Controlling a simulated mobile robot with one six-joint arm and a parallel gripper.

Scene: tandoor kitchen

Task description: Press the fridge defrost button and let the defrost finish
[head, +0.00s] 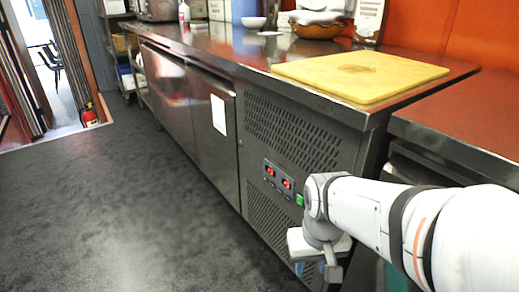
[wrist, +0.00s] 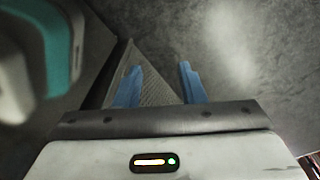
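The undercounter fridge (head: 215,118) has steel doors and a dark vented panel at its near end. A control panel (head: 278,180) there carries two lit red displays with small marks around them. A green switch (head: 300,199) sits to its right, beside my arm. I cannot tell which small mark is the defrost button, nor read the displays. My gripper (head: 311,267) hangs low in front of the lower vent, below the control panel. In the wrist view my gripper (wrist: 159,68) shows two blue fingers apart with nothing between them. The vent grille (wrist: 155,88) shows behind them.
A yellow cutting board (head: 360,75) lies on the steel counter above the panel. A bowl (head: 316,30) and a small white bowl (head: 253,22) stand farther back. The dark floor (head: 130,200) on the left is clear. A red fire extinguisher (head: 89,115) stands by the doorway.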

